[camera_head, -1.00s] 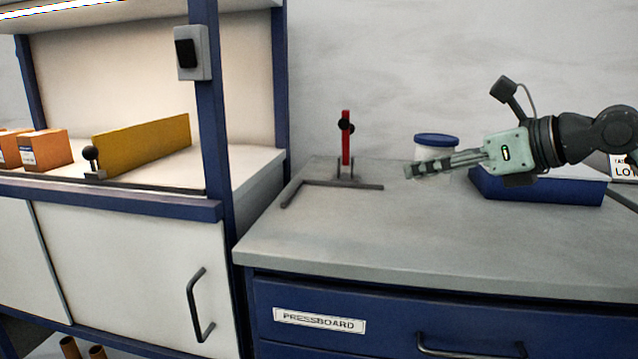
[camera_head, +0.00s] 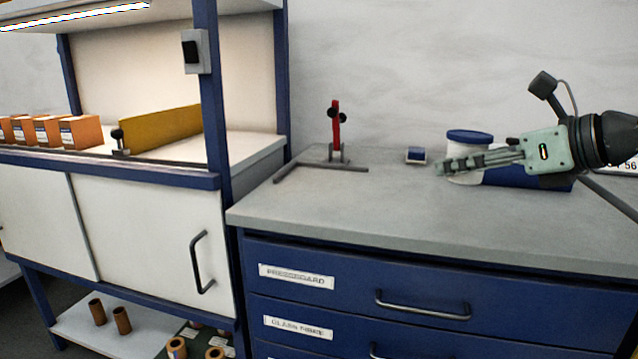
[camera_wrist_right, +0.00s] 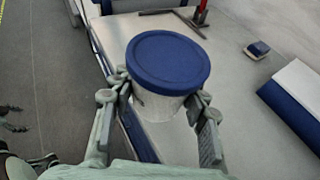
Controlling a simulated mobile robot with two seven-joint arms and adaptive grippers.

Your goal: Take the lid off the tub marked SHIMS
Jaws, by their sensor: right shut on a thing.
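A white tub (camera_head: 459,178) with a round blue lid (camera_head: 470,136) is at the right of the counter in the head view. The lid sits on the tub, and no SHIMS marking can be read. My right gripper (camera_head: 452,165) reaches in from the right and crosses in front of the tub. In the right wrist view, the lid (camera_wrist_right: 168,62) faces the camera and the tub body (camera_wrist_right: 160,106) is between the fingers of my right gripper (camera_wrist_right: 155,112), which is shut on it below the lid. Whether the tub touches the counter cannot be told. My left gripper is out of view.
A blue box with a pale top (camera_wrist_right: 298,95) is right of the tub. A small blue-and-white block (camera_head: 416,155) and a red clamp on a dark stand (camera_head: 336,130) stand left of it on the counter (camera_head: 370,205). The counter's front is clear.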

